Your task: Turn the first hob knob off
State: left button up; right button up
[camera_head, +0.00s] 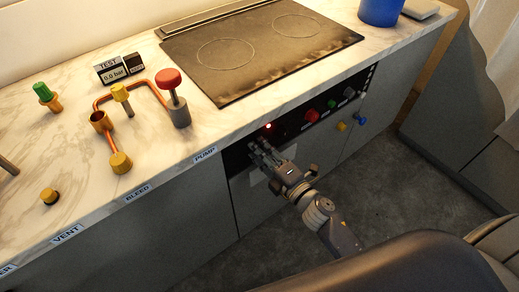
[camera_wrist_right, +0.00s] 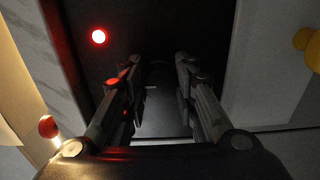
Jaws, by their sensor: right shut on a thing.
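The hob's dark control panel (camera_head: 290,125) runs along the counter front under the black hob (camera_head: 240,50). A small red light (camera_head: 268,127) glows near its left end; it also shows in the wrist view (camera_wrist_right: 98,37). My right gripper (camera_head: 256,146) is at the panel's left end, below and left of that light. In the wrist view its two fingers (camera_wrist_right: 156,72) point at the panel and are shut on a dark first hob knob (camera_wrist_right: 158,75), whose outline and turn angle are hard to tell. My left gripper is not in view.
A red knob (camera_head: 312,115) and a green knob (camera_head: 332,104) sit farther right on the panel. Yellow (camera_head: 341,126) and blue (camera_head: 361,120) knobs are below them. Pipes with a red-topped pump (camera_head: 170,85) stand on the counter. A dark seat-like shape (camera_head: 400,265) fills the lower right.

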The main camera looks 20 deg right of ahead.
jog(key=o, duration=1.1)
jog(key=v, duration=1.2)
